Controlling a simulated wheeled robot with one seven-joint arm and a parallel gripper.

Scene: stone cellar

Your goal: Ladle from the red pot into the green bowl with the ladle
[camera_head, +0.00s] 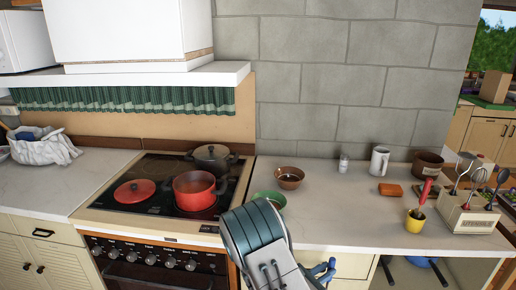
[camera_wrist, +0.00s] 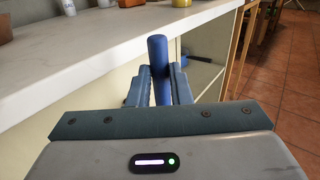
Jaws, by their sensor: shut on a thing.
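The red pot (camera_head: 195,198) stands uncovered on the stove; its contents cannot be made out. The green bowl (camera_head: 277,197) is on the counter right of the stove, partly hidden by my arm. My gripper (camera_head: 321,271) is in front of the counter's edge, right of and nearer than the bowl. In the wrist view my gripper (camera_wrist: 160,92) is shut on a blue handle (camera_wrist: 158,60), which I take for the ladle's. The handle stands roughly upright between the fingers. The ladle's scoop end is not seen.
A red lid (camera_head: 135,191) and a dark pot (camera_head: 211,158) are also on the stove. A brown bowl (camera_head: 289,178) sits behind the green one. A yellow cup (camera_head: 415,221) and a utensil holder (camera_head: 466,215) stand at the right. The middle counter is clear.

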